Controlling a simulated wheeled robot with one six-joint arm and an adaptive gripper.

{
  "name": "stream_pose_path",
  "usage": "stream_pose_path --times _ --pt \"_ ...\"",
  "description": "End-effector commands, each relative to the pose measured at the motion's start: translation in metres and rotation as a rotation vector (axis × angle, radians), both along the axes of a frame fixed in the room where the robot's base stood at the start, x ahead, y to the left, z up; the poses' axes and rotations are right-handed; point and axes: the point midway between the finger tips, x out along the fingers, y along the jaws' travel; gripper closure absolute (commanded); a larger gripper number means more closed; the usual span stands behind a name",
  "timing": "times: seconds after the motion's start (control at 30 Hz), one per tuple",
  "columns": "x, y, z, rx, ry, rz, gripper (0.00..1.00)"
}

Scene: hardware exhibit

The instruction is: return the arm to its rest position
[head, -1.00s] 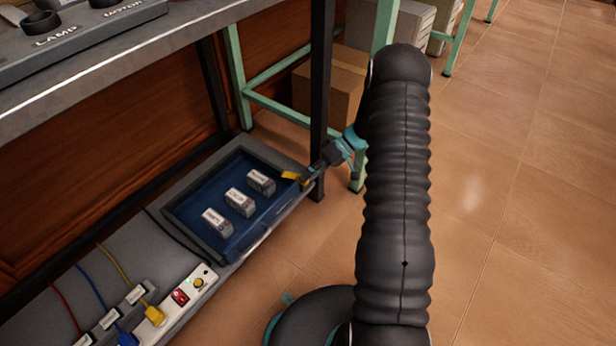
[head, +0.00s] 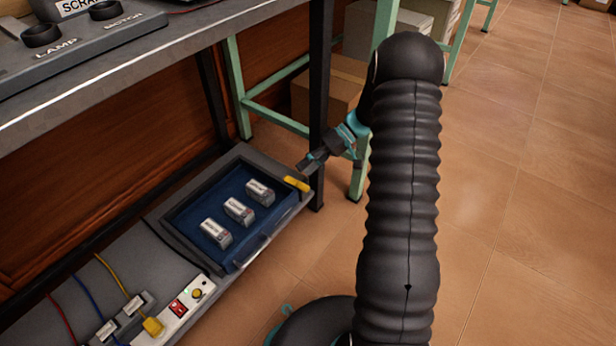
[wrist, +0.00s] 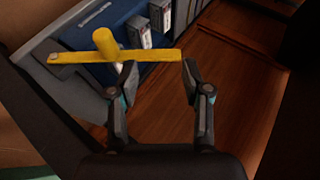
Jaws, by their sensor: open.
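My gripper (head: 310,162) hangs at the right end of the low shelf, close to the tray's right edge. In the wrist view my gripper (wrist: 158,78) has its two fingers spread apart with nothing between the tips. My black ribbed arm (head: 400,180) reaches up from my base and bends over toward the shelf. A yellow piece (head: 297,184) lies on the tray's right rim, just below the gripper. In the wrist view the yellow piece (wrist: 140,55) is a flat bar with a round knob, beyond the fingertips.
A blue tray (head: 185,208) with several labelled grey blocks (head: 239,210) sits on the low shelf (head: 100,265). A power strip (head: 185,306) and coloured cables are at left. A dark table leg (head: 319,90) stands beside the gripper. Tiled floor (head: 520,200) at right is free.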

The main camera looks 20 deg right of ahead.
Motion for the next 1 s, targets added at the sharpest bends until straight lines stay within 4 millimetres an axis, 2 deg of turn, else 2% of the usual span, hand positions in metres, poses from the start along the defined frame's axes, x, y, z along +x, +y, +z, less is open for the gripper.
stream_pose_path --times 0.1,0.27,0.73,0.87,1.0 --pt "0.0 0.0 0.01 -0.001 0.0 0.0 0.51" --pt "0.0 0.0 0.014 0.0 0.001 -0.001 0.51" --pt "0.0 0.0 0.014 -0.002 0.007 -0.005 0.51" --pt "0.001 -0.001 0.012 -0.019 0.059 -0.047 0.51" --pt "-0.002 -0.006 0.001 -0.082 0.162 -0.114 0.51"
